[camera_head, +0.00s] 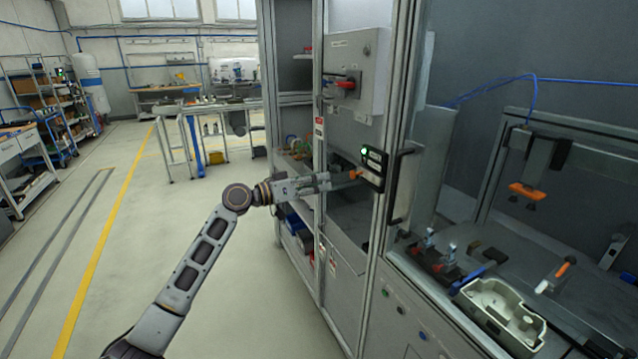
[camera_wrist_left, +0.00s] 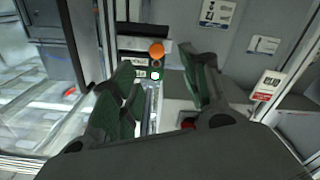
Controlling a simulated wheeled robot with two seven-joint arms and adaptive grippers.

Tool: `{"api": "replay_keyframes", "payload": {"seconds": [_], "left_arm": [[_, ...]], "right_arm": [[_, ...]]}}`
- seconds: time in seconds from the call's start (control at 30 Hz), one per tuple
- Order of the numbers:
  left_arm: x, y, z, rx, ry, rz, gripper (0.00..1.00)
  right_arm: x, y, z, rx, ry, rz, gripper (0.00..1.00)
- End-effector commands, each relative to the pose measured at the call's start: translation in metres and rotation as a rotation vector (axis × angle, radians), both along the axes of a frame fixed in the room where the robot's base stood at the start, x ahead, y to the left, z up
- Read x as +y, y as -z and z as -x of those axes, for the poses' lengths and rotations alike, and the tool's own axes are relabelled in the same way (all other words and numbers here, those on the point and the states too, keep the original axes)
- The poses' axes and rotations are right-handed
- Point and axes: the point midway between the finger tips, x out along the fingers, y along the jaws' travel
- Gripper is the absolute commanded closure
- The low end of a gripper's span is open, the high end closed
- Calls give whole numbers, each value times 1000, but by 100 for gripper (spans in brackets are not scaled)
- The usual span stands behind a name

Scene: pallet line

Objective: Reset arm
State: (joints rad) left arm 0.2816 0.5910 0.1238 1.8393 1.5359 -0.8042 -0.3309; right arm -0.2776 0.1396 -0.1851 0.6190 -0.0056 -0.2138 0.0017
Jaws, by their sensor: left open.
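My left arm reaches in from the lower left in the head view. Its gripper (camera_head: 342,180) is in front of a black control box (camera_head: 374,168) on the cabinet frame. The box has a lit green light (camera_head: 364,151), and a small orange part (camera_head: 355,174) shows near the fingertips. In the left wrist view, the two dark fingers of my left gripper (camera_wrist_left: 164,68) are spread with nothing held. I cannot tell whether a fingertip touches the box. My right gripper is out of view.
A grey panel with a red switch (camera_head: 346,85) is above the gripper. A vertical door handle (camera_head: 402,187) stands right of the box. The machine bay at right holds a pale housing (camera_head: 502,314). Open floor (camera_head: 110,235) lies left of the arm.

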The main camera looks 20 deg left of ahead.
Motion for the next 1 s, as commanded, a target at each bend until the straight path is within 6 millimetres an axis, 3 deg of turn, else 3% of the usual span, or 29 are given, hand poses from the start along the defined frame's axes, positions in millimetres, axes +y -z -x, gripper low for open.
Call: {"api": "replay_keyframes", "payload": {"seconds": [0.37,0.57,0.77,1.0], "left_arm": [[0,1,-1,2,-1,0,54],[7,23,-10,41,-33,0,54],[25,87,-28,147,-120,-9,54],[47,195,-34,310,-242,-53,54]], "right_arm": [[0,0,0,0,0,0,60],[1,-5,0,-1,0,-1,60],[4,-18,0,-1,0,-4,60],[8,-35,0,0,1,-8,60]]}}
